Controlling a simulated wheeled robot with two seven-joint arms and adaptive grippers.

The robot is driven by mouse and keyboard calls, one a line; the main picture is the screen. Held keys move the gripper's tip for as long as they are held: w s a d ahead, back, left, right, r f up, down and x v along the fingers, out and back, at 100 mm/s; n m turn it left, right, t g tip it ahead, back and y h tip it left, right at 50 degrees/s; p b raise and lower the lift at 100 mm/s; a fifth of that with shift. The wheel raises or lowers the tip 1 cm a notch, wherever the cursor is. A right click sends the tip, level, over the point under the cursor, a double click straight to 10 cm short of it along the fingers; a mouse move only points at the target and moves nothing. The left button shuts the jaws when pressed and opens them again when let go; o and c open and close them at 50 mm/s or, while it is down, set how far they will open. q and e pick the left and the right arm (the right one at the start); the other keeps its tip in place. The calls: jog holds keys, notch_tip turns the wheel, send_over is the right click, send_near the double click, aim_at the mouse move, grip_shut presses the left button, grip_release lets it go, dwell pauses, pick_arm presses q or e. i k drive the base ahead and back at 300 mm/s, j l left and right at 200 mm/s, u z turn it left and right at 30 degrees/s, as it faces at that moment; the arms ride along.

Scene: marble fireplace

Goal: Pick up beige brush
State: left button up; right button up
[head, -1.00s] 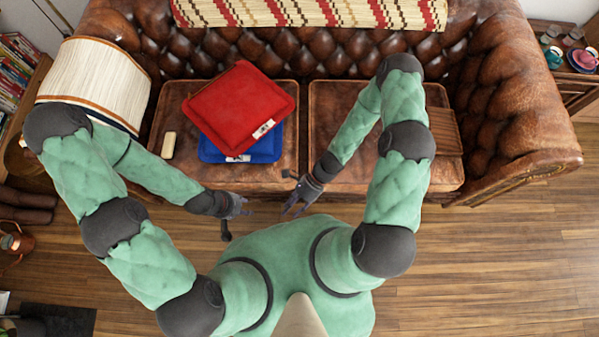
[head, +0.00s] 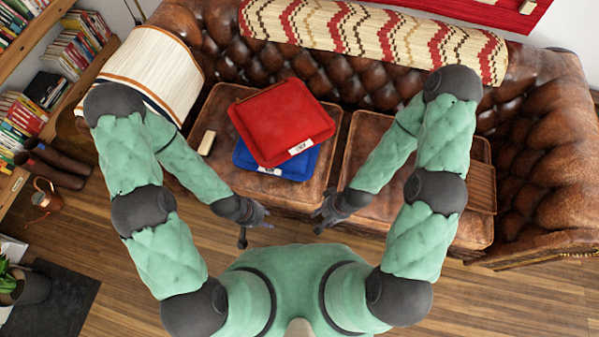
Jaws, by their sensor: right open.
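A small beige block-like thing, seemingly the beige brush (head: 207,142), lies on the left seat cushion of the brown leather sofa, left of the stacked cushions. It is clear of both grippers. My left gripper (head: 262,217) hangs in front of the sofa's front edge, to the right of and nearer me than the brush. Its fingers are too small and dark to show their opening. My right gripper (head: 321,216) is open and appears empty, farther right at the sofa's front edge.
A red cushion (head: 283,118) lies on a blue cushion (head: 255,163) on the sofa (head: 375,140), right of the brush. A cream cloth (head: 158,70) drapes the sofa's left arm. Bookshelves (head: 70,62) and a copper can (head: 45,200) stand at left. Wooden floor lies open in front.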

aim_at(206, 145)
jog(key=z, duration=1.2)
jog(key=u, duration=2.1)
jog(key=j+z, duration=0.1)
jog(key=z, duration=0.85)
jog(key=j+z, duration=0.75)
jog(key=k+j+z, duration=0.1)
jog(key=j+z, duration=0.3)
jog(key=j, duration=0.15)
jog(key=k+j+z, duration=0.15)
jog(key=j+z, duration=0.25)
jog(key=k+j, duration=0.15)
jog(key=j, duration=0.15)
jog(key=k+j, duration=0.15)
jog(key=j, duration=0.15)
jog(key=k+j, duration=0.15)
jog(key=j+z, duration=0.05)
jog(key=j, duration=0.1)
